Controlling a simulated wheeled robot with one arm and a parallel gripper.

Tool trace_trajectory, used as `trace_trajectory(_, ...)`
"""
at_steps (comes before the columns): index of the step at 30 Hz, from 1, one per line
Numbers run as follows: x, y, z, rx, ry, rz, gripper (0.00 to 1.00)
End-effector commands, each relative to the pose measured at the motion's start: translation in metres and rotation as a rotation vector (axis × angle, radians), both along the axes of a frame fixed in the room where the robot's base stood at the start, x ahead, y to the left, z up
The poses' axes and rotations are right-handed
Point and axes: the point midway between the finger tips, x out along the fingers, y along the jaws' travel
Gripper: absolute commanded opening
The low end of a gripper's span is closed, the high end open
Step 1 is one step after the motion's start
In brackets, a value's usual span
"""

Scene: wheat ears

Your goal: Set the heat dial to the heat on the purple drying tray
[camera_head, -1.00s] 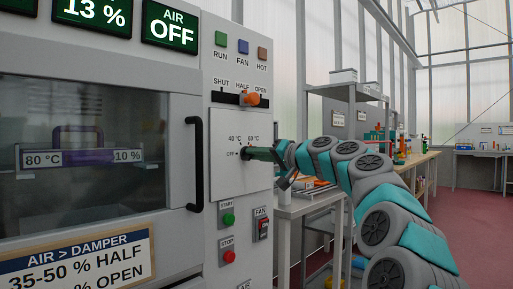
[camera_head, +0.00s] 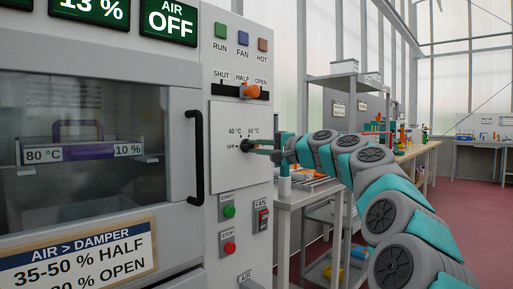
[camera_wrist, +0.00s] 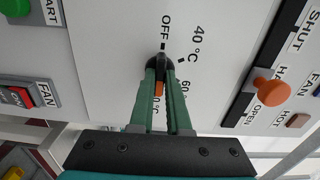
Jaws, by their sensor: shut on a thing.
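The heat dial is a black knob (camera_wrist: 160,63) on a pale panel, also visible in the head view (camera_head: 246,146). My gripper (camera_wrist: 160,75) has its two green fingers shut on the knob's sides; in the head view it reaches the dial from the right (camera_head: 263,148). An orange pointer (camera_wrist: 159,89) shows between the fingers, opposite OFF. It points at a label partly hidden by the fingers, ending in "0 °C". OFF, 40 °C and 60 °C are marked around the dial. The purple drying tray (camera_head: 91,150) stands behind the oven window, labelled 80 °C and 10 %.
The orange damper lever (camera_head: 251,90) sits above the dial near HALF. START (camera_head: 229,211) and STOP (camera_head: 229,248) buttons and a red FAN switch (camera_head: 263,219) lie below. A black door handle (camera_head: 197,158) is left of the dial. The AIR display (camera_head: 169,22) reads OFF.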

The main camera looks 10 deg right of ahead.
Motion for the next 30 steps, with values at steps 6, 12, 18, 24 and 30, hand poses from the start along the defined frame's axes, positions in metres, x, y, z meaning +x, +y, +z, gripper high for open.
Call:
trace_trajectory(6,0.0007,-0.0006,-0.0005,0.029,0.021,-0.002,0.0)
trace_trajectory(12,0.0007,-0.0008,-0.0004,0.034,0.025,-0.002,0.0)
trace_trajectory(18,0.0007,-0.0008,-0.0003,0.033,0.024,-0.002,0.0)
trace_trajectory(24,0.0004,-0.0007,0.0,0.033,0.024,-0.002,0.36)
trace_trajectory(30,0.0003,-0.0005,0.0,0.032,0.024,-0.001,0.45)
